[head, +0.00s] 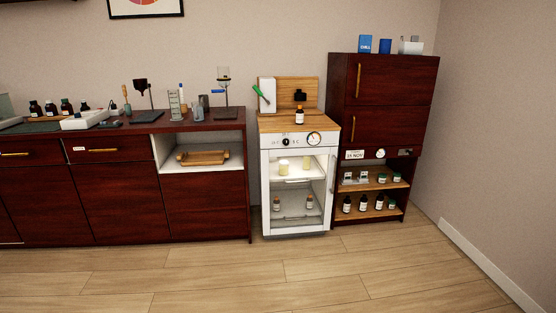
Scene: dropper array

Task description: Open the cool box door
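The cool box (265,190) is a white cabinet with a wooden top, standing on the floor at the middle of the head view. Its front door (297,233) has a white frame and a clear pane, and it looks shut. A slim upright handle (332,174) shows near the door's right edge. Through the pane I see lit shelves with pale containers (284,167) above and small bottles (309,202) below. A knob (285,142) and a round dial (314,139) sit above the door. My gripper is not in view.
A dark red bench (205,205) with lab ware stands left of the cool box. A dark red cabinet (386,85) with open bottle shelves stands close on its right. The wooden floor (290,275) in front is clear.

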